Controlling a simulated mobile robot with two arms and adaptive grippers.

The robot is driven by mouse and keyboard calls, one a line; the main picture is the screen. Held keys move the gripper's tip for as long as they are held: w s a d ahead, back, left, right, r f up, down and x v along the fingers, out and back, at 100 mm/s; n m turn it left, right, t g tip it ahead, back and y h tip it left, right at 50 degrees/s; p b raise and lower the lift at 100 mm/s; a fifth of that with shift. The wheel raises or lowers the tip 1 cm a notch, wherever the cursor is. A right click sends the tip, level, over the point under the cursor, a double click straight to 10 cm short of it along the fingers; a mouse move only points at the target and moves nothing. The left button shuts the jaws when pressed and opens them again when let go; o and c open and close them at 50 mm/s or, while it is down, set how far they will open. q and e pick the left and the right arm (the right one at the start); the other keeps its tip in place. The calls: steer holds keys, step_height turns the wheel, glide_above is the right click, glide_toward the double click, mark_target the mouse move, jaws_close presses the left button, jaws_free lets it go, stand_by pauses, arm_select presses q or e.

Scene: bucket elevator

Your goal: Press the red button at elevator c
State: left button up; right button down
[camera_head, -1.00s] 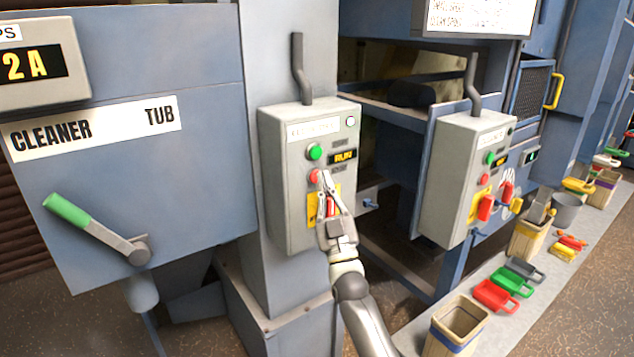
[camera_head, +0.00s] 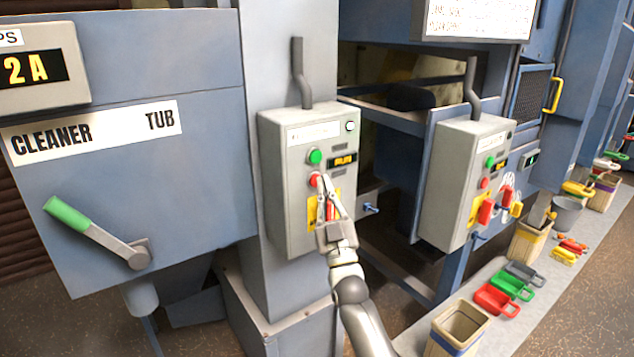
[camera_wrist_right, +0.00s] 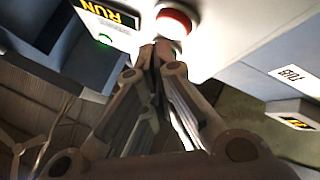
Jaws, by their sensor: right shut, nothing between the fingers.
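A grey control box (camera_head: 285,215) on a blue-grey column carries a green button (camera_head: 315,156) with a red button (camera_head: 315,180) below it. The box's label is too blurred to read. My right gripper (camera_head: 322,182) is shut and empty, its tips at the red button's right edge. In the right wrist view the red button (camera_wrist_right: 174,22) sits in a pale collar beside a yellow RUN display (camera_wrist_right: 108,14). There the shut fingertips (camera_wrist_right: 156,48) overlap the collar's edge; I cannot tell whether they touch the button. My left gripper is out of view.
A second grey control box (camera_head: 450,190) with red handles stands to the right. A blue cleaner tub panel (camera_head: 130,200) with a green-handled lever (camera_head: 68,213) is at left.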

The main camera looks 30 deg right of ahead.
stand_by(0.4)
steer(key=shift+w, duration=0.45)
steer(key=shift+w+b, duration=0.45)
steer(key=shift+b, duration=0.15)
stand_by(0.5)
steer(key=shift+s, duration=0.15)
steer(key=shift+s+p, duration=0.55)
steer(key=shift+s, duration=0.2)
steer(key=s+p, duration=0.2)
steer(key=s, duration=0.3)
steer(key=shift+d, duration=0.2)
